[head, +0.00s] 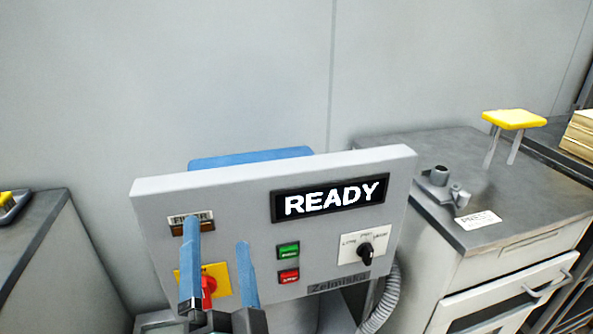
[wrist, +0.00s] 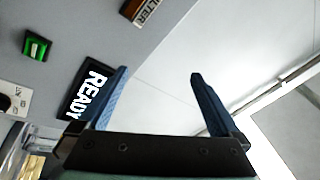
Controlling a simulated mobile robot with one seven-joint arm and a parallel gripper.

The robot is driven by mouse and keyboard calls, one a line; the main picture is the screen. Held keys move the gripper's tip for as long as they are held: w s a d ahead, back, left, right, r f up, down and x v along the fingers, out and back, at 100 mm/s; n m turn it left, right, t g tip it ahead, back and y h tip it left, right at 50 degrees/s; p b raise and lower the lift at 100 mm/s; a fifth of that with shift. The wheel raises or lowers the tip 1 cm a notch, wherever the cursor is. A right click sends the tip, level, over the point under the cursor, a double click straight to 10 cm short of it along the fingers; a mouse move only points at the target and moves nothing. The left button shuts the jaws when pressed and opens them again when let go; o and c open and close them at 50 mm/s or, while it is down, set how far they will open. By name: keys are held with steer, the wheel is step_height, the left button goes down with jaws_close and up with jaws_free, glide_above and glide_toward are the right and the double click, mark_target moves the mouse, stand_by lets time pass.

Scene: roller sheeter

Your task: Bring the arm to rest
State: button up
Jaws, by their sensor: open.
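My gripper (head: 219,272) is in front of the lower left of a grey control panel (head: 235,205) in the head view. Its two blue fingers point up and stand apart, with nothing between them. In the wrist view the open gripper (wrist: 158,85) shows the same empty gap, with the panel behind its left finger. The panel's display (head: 330,198) reads READY. One finger partly covers the filter label and the brown switch (head: 177,230) below it. Whether the fingers touch the panel cannot be told.
The panel carries a green button (head: 288,250), a red button (head: 289,276), a rotary knob (head: 365,250) and a red switch (head: 208,287) on yellow. A grey hose (head: 383,302) hangs at its right. A cabinet (head: 490,185) with a yellow-topped stand (head: 514,119) is at the right.

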steer(key=s+d+r+n+t+h+p, duration=0.1)
steer(key=s+d+r+n+t+p, duration=0.1)
steer(key=r, duration=1.3)
steer(key=s+d+r+n+t+h+p, duration=0.2)
steer(key=r+p, duration=0.5)
steer(key=r, duration=0.8)
steer(key=s+d+r+n+t+h+p, duration=0.2)
steer(key=s+d+r+n+p, duration=0.1)
steer(key=r, duration=1.1)
steer(key=shift+d+r+n+t+p, duration=0.3)
steer(key=shift+d+r+n+p, duration=0.15)
steer(key=shift+d+p, duration=0.75)
